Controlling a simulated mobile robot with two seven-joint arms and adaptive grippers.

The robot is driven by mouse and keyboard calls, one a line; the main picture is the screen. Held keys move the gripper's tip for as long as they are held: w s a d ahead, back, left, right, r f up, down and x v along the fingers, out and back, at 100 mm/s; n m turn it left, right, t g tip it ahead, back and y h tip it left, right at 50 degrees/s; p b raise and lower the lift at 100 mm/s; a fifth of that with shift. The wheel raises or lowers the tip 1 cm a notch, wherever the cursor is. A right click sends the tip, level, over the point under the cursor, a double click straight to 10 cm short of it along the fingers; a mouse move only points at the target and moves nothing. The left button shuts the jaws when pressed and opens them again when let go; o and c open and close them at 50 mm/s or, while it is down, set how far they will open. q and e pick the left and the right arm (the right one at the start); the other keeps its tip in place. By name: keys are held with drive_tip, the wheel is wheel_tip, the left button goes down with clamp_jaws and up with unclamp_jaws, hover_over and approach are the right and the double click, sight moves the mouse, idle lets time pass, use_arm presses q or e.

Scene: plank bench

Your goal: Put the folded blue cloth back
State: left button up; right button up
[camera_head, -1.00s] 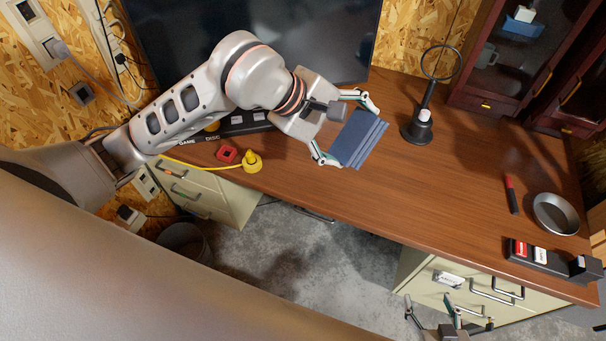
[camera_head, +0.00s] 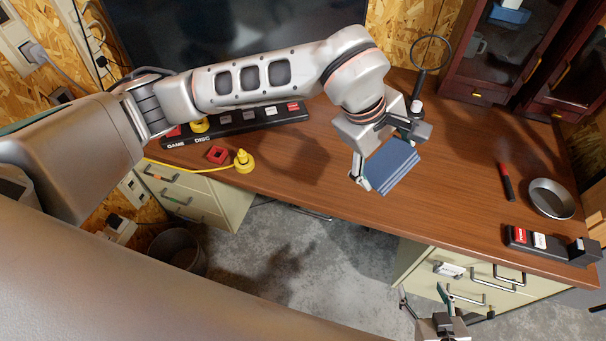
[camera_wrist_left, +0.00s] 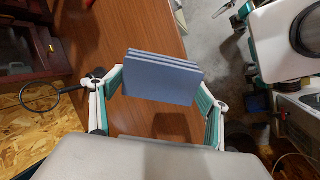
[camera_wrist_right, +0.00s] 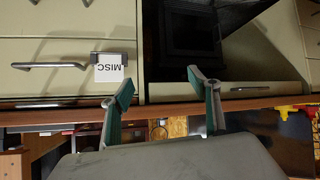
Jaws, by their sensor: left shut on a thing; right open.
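The folded blue cloth (camera_head: 396,166) is a thick slab of stacked layers, held tilted above the brown desk (camera_head: 300,190). My left gripper (camera_head: 388,160) is shut on it, one finger at each side. In the left wrist view the cloth (camera_wrist_left: 160,82) sits between the two fingertips, with its layered edge showing. My right gripper (camera_head: 422,292) is open and empty, low in front of the drawers. The right wrist view shows its fingers (camera_wrist_right: 160,80) apart, with nothing between them.
A magnifier stand (camera_head: 415,100) stands behind the cloth. A dark cabinet (camera_head: 520,60) with a blue item (camera_head: 510,12) inside is at the back right. A metal dish (camera_head: 551,199), a red-black tool (camera_head: 506,182) and a labelled holder (camera_head: 535,243) lie right. The desk middle is clear.

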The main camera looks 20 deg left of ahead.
use_arm(q)
drive_tip(key=w+a+f+n+g+y+b, duration=0.1)
drive_tip(key=w+a+n+g+y+b, duration=0.1)
drive_tip(key=w+a+n, duration=0.6)
drive_tip(key=w+a+f+n+g+y+b, duration=0.1)
drive_tip(key=a+n+y+b, duration=0.15)
drive_tip(key=a, duration=0.95)
drive_tip(key=shift+n, duration=0.45)
drive_tip(key=f, duration=1.4)
drive_tip(key=shift+d+p, duration=0.25)
drive_tip(key=shift+p, duration=0.15)
wheel_tip(320, 180, down, 4)
drive_tip(key=shift+r, duration=0.15)
drive_tip(key=shift+f, duration=0.4)
use_arm(e)
drive_tip(key=f, duration=0.1)
drive_tip(key=a+f, duration=0.1)
drive_tip(key=f, duration=0.1)
drive_tip(key=shift+a+y, duration=0.15)
drive_tip(key=shift+y, duration=0.15)
